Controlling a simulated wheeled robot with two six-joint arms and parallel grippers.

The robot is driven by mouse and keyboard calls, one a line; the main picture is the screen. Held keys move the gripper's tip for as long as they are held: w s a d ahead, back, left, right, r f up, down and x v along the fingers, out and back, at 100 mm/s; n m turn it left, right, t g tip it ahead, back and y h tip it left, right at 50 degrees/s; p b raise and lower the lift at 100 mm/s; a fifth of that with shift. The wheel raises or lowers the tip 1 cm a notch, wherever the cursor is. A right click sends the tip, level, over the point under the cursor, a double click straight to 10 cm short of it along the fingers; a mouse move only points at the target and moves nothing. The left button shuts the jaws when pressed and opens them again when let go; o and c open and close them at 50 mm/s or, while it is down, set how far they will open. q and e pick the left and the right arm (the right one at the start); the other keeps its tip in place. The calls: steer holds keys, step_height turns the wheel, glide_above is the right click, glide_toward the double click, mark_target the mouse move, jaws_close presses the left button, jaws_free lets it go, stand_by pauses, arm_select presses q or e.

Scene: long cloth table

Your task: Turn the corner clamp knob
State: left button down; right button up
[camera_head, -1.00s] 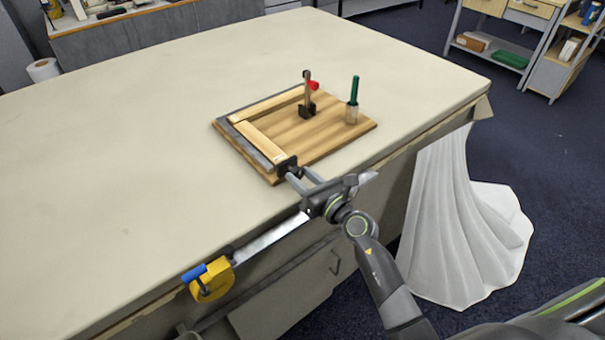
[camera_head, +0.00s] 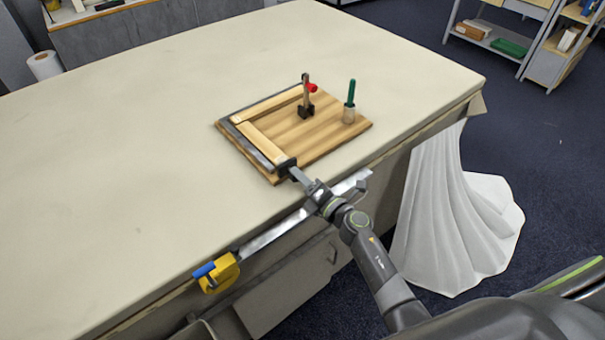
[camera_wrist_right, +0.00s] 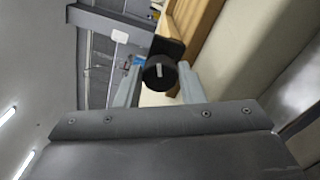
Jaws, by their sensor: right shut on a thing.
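A wooden board (camera_head: 320,140) lies on the table near its front edge. It carries a grey corner clamp (camera_head: 243,143) with two pale wooden strips (camera_head: 262,144) meeting at its corner. The clamp's dark round knob (camera_wrist_right: 158,74) has a light mark on its face and sits between my fingers in the right wrist view. My right gripper (camera_head: 291,172) reaches in from the table's front edge and is shut on the knob. Its fingers lie on either side of the knob in the right wrist view (camera_wrist_right: 159,68). In the head view the fingers partly hide the knob. My left gripper is not in view.
An upright clamp with a red tip (camera_head: 306,98) and a green-handled tool (camera_head: 350,100) stand on the board. The cloth tabletop (camera_head: 130,150) left of the board is clear.

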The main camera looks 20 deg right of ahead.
steer(key=m+p, duration=0.3)
steer(key=m, duration=0.3)
steer(key=m+p, duration=0.3)
steer(key=m, duration=0.3)
steer(key=shift+f, duration=0.2)
stand_by(0.5)
steer(key=o, duration=1)
steer(key=shift+c, duration=0.2)
steer(key=shift+s+f, duration=0.1)
steer(key=shift+d+f, duration=0.1)
